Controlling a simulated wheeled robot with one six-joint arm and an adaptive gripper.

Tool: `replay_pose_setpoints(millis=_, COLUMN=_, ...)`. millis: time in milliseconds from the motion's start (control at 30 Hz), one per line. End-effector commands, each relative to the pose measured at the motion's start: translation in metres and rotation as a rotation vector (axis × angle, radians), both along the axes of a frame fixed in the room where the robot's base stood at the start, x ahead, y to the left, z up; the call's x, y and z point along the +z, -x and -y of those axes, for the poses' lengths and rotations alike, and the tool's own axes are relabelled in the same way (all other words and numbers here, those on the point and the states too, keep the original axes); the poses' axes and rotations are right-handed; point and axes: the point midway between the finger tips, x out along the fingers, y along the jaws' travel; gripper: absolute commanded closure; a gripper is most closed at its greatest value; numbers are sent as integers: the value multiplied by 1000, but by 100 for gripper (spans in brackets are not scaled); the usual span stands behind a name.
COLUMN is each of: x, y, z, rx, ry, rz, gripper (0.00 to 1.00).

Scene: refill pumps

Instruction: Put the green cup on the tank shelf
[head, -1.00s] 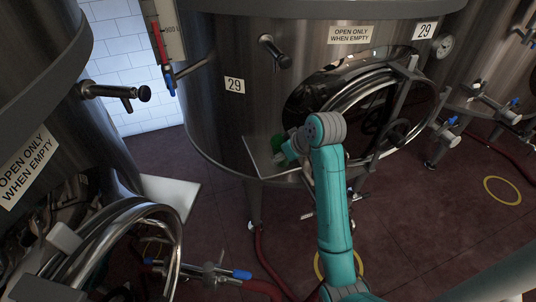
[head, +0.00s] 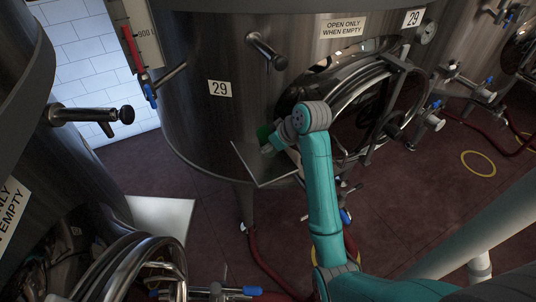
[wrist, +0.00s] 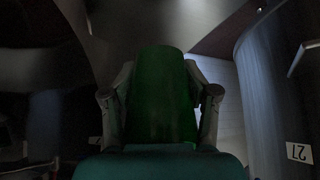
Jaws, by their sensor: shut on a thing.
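The green cup (head: 264,134) shows as a small green patch over the tank shelf (head: 250,164), a flat plate on the front of the tank marked 29. My gripper (head: 271,146) is at the shelf, partly hidden by my own wrist. In the wrist view the green cup (wrist: 162,98) fills the middle, with the fingers of my gripper (wrist: 160,108) closed on both its sides. The cup's base is hidden, so I cannot tell whether it touches the shelf.
The tank (head: 200,120) has a round hatch (head: 365,100) right of the shelf and a tap (head: 267,50) above it. Another pale shelf (head: 160,218) sits at the left tank. Red hoses (head: 265,262) lie on the floor below.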

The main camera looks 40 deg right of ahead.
Motion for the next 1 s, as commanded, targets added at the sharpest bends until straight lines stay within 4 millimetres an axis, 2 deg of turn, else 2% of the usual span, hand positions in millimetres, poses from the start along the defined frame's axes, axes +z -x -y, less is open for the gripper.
replay_pose_setpoints(millis=300, x=-36, y=1, z=0, rx=0, ry=-1, rz=-3, gripper=63)
replay_pose_setpoints(millis=867, x=-44, y=0, z=0, rx=0, ry=0, rz=-1, gripper=63)
replay_pose_setpoints(millis=900, x=-44, y=0, z=0, rx=0, ry=0, rz=-1, gripper=42)
replay_pose_setpoints(millis=1000, x=-44, y=0, z=0, rx=0, ry=0, rz=0, gripper=17)
